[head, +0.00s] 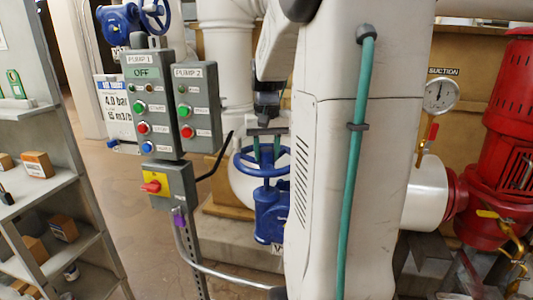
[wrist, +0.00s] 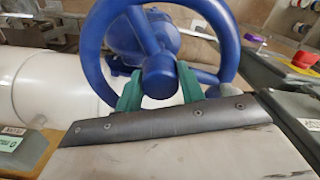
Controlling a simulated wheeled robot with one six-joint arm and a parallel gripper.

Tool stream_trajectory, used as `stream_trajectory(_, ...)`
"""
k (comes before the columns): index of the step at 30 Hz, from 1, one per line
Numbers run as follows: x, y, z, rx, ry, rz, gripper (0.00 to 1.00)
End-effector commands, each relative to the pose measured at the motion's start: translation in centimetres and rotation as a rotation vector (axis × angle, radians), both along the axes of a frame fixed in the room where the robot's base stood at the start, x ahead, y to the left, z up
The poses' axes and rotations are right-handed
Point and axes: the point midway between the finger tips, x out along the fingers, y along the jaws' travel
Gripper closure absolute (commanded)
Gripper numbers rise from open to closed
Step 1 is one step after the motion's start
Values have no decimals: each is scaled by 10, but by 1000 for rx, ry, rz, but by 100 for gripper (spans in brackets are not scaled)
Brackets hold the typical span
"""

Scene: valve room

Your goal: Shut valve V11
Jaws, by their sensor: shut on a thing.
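A blue valve (head: 270,217) with a blue handwheel (head: 243,163) stands on a white pipe in the middle of the head view. Its tag below starts with "V"; my arm hides the rest, so I cannot read the number. My gripper (head: 266,150) comes down on the wheel from above, its green fingers shut on it. In the wrist view the handwheel (wrist: 230,48) fills the upper middle. There my gripper (wrist: 158,80) has one green finger on each side of the hub and a spoke.
A grey pump panel (head: 155,105) reading "PUMP 1 OFF" and a red-yellow switch box (head: 172,185) stand close left of the valve. Another blue handwheel (head: 154,15) is above. Shelves (head: 45,190) are far left; a red pump (head: 500,150) and suction gauge (head: 440,95) are right.

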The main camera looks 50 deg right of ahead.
Motion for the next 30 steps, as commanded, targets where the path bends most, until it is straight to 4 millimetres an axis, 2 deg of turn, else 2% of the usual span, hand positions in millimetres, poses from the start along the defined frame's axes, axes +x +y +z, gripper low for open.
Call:
stream_trajectory(1, -1, 1, -10, 11, 11, -72, 87)
stream_trajectory(9, -2, 1, -10, 12, 10, -468, 87)
stream_trajectory(17, -2, 0, -10, 12, 9, -635, 87)
stream_trajectory(27, -3, 0, -10, 13, 7, -1134, 87)
stream_trajectory(30, -3, 0, -10, 11, 7, -1231, 87)
